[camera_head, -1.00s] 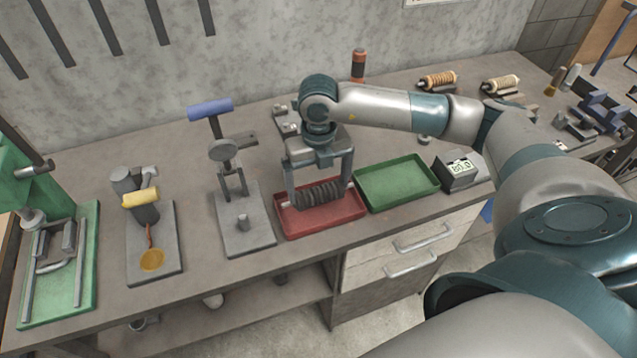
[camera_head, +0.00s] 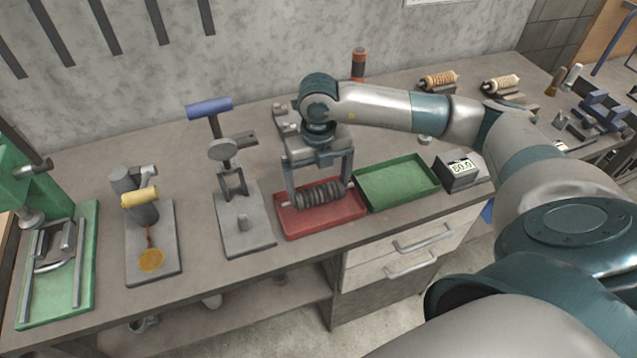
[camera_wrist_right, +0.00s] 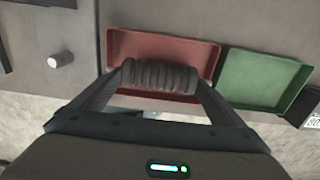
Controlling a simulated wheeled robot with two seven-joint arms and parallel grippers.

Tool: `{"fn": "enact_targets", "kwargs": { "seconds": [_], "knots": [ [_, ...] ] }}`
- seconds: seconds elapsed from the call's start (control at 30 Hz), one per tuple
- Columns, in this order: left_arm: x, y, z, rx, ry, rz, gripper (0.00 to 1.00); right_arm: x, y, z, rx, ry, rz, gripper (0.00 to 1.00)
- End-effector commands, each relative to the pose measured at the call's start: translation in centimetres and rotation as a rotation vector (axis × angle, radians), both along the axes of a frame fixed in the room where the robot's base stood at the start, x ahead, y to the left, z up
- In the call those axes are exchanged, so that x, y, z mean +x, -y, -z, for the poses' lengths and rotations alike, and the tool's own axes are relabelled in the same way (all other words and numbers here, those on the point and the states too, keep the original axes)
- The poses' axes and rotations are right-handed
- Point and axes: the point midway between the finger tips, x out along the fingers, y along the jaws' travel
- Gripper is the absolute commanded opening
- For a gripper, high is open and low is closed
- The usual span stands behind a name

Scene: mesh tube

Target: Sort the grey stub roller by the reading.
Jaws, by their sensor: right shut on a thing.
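The grey stub roller (camera_head: 320,194), a ribbed dark cylinder with thin shaft ends, is held level over the red tray (camera_head: 309,226). My right gripper (camera_head: 319,193) is shut on it, with a finger at each end. In the right wrist view the roller (camera_wrist_right: 160,77) spans between the fingertips, in front of the red tray (camera_wrist_right: 190,47). Whether it touches the tray floor I cannot tell. The green tray (camera_head: 397,187) stands empty to the right. The digital display box (camera_head: 457,177) beside it appears to read 50.0. My left gripper is not in view.
A grey gauge stand (camera_head: 236,187) with a blue handle is just left of the red tray. A yellow-handled tool on a plate (camera_head: 150,235) and a green press (camera_head: 68,285) stand farther left. Two wound rollers (camera_head: 439,80) (camera_head: 501,84) lie at the back right.

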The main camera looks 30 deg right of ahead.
Motion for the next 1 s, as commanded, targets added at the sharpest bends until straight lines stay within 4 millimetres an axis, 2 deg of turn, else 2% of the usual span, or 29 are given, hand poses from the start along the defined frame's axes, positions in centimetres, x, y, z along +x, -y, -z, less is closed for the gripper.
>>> {"fn": "enact_targets", "kwargs": {
  "seconds": [1.0],
  "knots": [
    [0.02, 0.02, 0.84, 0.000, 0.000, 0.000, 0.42, 0.02, -0.01, 0.78, 0.000, 0.001, 0.000, 0.61]
  ]
}}
